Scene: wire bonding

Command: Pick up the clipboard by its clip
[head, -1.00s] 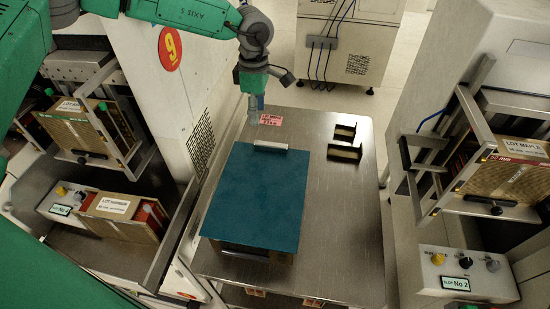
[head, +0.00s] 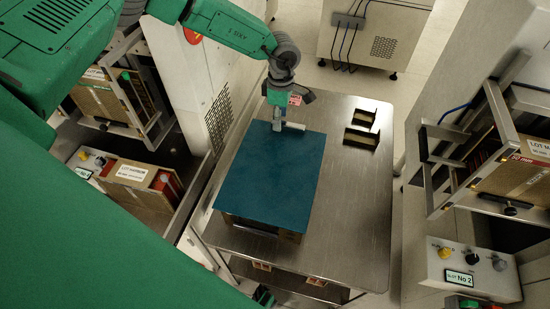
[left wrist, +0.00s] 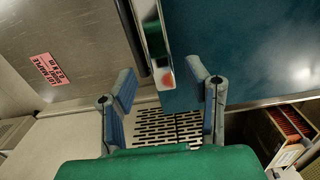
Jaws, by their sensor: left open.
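The blue clipboard (head: 265,185) lies on the steel cart, over a brown box-like thing that shows at its near edge. Its silver clip (head: 294,126) is at the far edge. My left gripper (head: 278,124) is at that far edge, beside the visible end of the clip. In the left wrist view, my left gripper (left wrist: 161,75) is open, one finger on each side of the line of the shiny clip (left wrist: 153,42). The blue board (left wrist: 235,50) shows to the right there. I cannot tell whether the fingers touch the clip. My right gripper is not in view.
The steel cart (head: 345,210) has bare room right of the clipboard. Two small dark holders (head: 361,137) stand at its far right. A pink label (left wrist: 55,69) lies near the clip. Machines with boxed lots flank the cart on both sides.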

